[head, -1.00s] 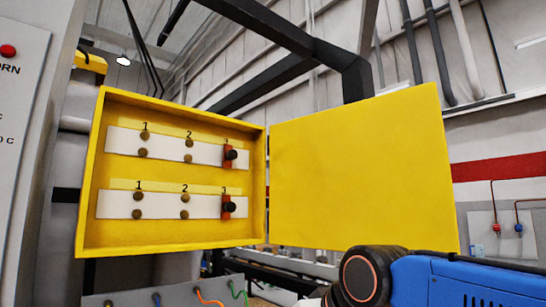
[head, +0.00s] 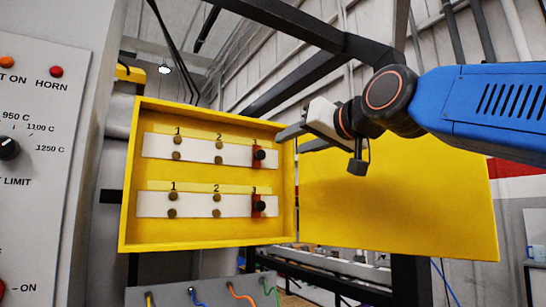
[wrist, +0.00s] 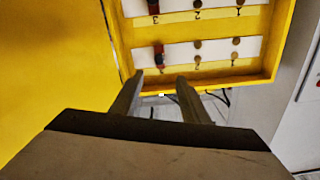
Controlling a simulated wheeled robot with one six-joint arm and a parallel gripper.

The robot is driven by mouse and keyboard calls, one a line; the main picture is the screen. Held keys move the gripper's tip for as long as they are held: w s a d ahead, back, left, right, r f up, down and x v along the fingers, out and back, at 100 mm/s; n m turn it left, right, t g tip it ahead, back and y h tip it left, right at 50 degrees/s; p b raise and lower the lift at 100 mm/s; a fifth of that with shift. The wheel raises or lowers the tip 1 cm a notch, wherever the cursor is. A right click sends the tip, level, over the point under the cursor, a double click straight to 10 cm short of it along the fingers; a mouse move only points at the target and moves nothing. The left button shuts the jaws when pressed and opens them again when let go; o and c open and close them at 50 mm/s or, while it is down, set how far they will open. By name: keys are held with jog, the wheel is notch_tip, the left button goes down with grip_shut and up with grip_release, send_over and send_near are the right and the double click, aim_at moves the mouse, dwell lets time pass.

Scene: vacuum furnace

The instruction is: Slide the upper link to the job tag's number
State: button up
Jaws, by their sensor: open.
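The upper link (head: 256,159), red with a black knob, sits at position 3 on the upper white strip (head: 198,150). The lower link (head: 256,208) sits at 3 on the lower strip. Both strips carry studs marked 1 and 2 to the left. My gripper (head: 298,141) is open and empty, just right of the upper link in the head view. The wrist view is upside down; my gripper (wrist: 160,80) points at the upper link (wrist: 159,56) there, apart from it. I cannot make out a job tag.
The yellow box (head: 128,190) stands open, its door (head: 400,220) swung right behind my arm. A grey control panel (head: 50,200) is at the left. A lower panel (head: 205,295) with coloured cables is below the box.

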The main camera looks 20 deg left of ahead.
aim_at(262, 155)
jog(key=x, duration=1.6)
jog(key=shift+w+a+f, duration=0.1)
jog(key=shift+w+a, duration=0.15)
jog(key=shift+w, duration=0.05)
grip_shut()
jog(key=shift+s, duration=0.1)
